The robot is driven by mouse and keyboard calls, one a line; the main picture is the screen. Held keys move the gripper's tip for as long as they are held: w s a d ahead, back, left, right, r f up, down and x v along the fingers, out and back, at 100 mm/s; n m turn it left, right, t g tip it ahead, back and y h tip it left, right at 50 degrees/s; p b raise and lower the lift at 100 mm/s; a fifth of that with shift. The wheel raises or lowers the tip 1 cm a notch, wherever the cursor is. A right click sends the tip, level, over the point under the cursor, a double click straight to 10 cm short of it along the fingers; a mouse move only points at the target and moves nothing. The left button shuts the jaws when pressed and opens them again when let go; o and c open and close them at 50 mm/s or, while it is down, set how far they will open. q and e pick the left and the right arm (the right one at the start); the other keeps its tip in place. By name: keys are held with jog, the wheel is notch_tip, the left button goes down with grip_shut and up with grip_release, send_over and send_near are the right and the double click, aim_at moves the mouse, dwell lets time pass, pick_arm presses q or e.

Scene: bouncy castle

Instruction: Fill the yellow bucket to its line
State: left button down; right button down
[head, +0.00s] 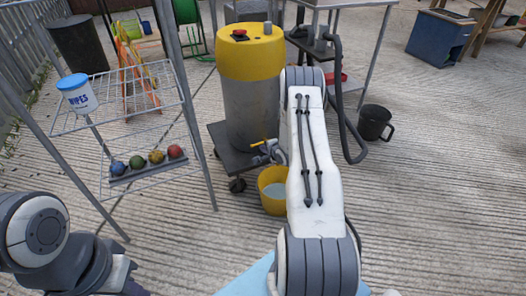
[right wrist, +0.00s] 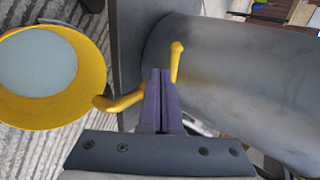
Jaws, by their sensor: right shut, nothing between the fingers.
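The yellow bucket (head: 267,203) stands on the ground below the tap of the yellow-topped drum (head: 248,105). Pale liquid shows inside it; I cannot make out a line. In the right wrist view the bucket (right wrist: 95,62) is at the left, with a pale liquid disc inside. My right gripper (right wrist: 160,75) is shut and empty, its purple fingers beside the bent yellow tap handle (right wrist: 176,62). I cannot tell if they touch it. In the head view the handle (head: 258,143) shows just above the bucket, and my arm hides part of this area.
The drum stands on a dark wheeled cart (head: 233,154). A wire rack (head: 150,180) at the left holds several coloured balls and a wipes tub (head: 77,94). A black bucket (head: 375,124) stands at the right. The concrete ground at the right is mostly clear.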

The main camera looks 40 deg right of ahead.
jog(key=shift+w+r, duration=0.1)
jog(key=shift+w, duration=0.15)
jog(key=shift+w+d+r+p, duration=0.1)
jog(key=shift+w+r+p, duration=0.1)
jog(key=shift+w+p, duration=0.35)
jog(key=shift+w, duration=0.1)
